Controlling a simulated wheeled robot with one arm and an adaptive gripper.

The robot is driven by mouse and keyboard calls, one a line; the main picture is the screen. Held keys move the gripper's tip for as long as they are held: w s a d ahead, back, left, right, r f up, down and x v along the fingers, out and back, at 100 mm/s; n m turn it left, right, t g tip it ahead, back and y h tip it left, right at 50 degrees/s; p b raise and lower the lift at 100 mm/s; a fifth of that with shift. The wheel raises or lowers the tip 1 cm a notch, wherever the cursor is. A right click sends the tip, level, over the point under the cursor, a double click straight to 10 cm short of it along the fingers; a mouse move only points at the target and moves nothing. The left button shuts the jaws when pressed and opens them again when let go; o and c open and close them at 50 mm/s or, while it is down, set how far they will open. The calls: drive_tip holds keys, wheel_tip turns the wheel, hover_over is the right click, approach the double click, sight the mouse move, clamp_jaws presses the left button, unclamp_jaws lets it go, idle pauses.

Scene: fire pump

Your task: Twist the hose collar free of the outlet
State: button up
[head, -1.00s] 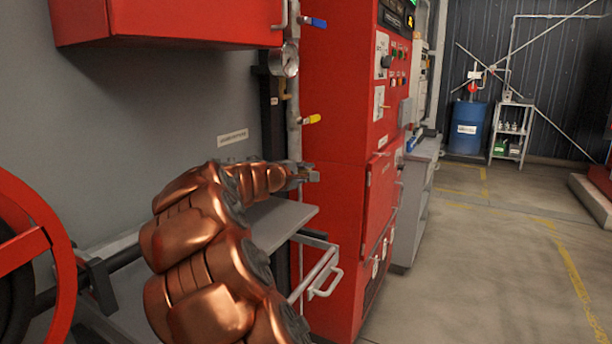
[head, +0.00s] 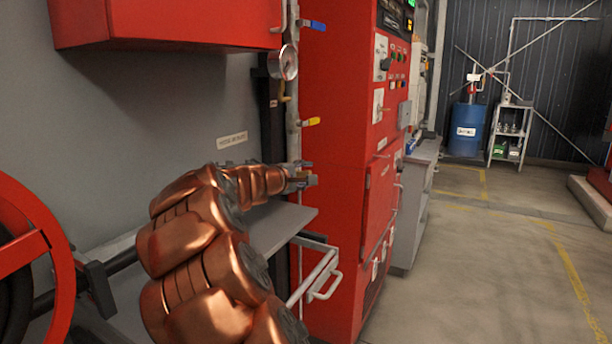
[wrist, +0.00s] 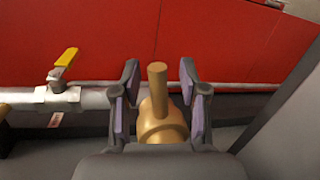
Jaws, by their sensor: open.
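A brass fitting (wrist: 160,122), which looks like the hose collar, shows in the wrist view with a round body and a peg standing out of it. It lies between the two fingers of my gripper (wrist: 160,88), with a gap visible on each side. The fingers are open and their purple pads flank the brass. In the head view my gripper (head: 303,178) is at the vertical pipe beside the red cabinet. The collar is hidden there by the gripper and arm. I cannot tell where the collar meets the outlet.
A yellow-handled valve (wrist: 64,70) sits on the pipe near the gripper. A gauge (head: 284,63) is higher up. The red cabinet (head: 335,130) stands close behind.

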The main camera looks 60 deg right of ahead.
drive_tip(key=a, duration=0.3)
drive_tip(key=a+r, duration=0.1)
drive_tip(key=a, duration=0.3)
drive_tip(key=a+r, duration=0.1)
drive_tip(key=a, duration=0.3)
drive_tip(key=shift+w+a, duration=0.25)
drive_tip(key=shift+w, duration=0.1)
